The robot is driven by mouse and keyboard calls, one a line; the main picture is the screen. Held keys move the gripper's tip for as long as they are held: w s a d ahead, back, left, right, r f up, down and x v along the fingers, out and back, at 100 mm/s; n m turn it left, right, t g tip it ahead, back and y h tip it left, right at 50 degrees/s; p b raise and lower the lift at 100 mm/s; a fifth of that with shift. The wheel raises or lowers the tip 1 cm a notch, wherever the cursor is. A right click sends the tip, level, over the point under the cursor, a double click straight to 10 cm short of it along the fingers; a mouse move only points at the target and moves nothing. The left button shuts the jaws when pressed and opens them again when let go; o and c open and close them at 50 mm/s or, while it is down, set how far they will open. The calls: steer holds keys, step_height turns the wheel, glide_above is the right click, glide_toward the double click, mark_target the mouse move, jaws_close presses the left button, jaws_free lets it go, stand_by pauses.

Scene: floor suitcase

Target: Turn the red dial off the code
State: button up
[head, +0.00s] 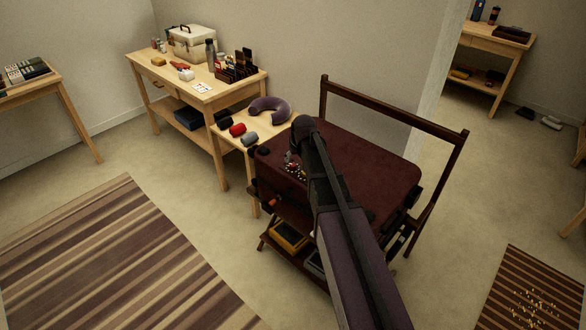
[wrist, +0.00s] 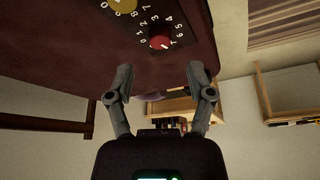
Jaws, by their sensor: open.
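In the head view my arm hides part of the suitcase.
The rack has a raised back rail (head: 395,103) and a lower shelf with a yellow-lined tray (head: 288,237). A small table with a neck pillow (head: 269,110) and rolled items stands close on the left. A striped rug (head: 120,250) covers open floor at front left.

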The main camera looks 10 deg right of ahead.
mark_target(293, 164)
steer(key=shift+b+x, duration=2.05)
steer(key=shift+x, duration=0.5)
jaws_close()
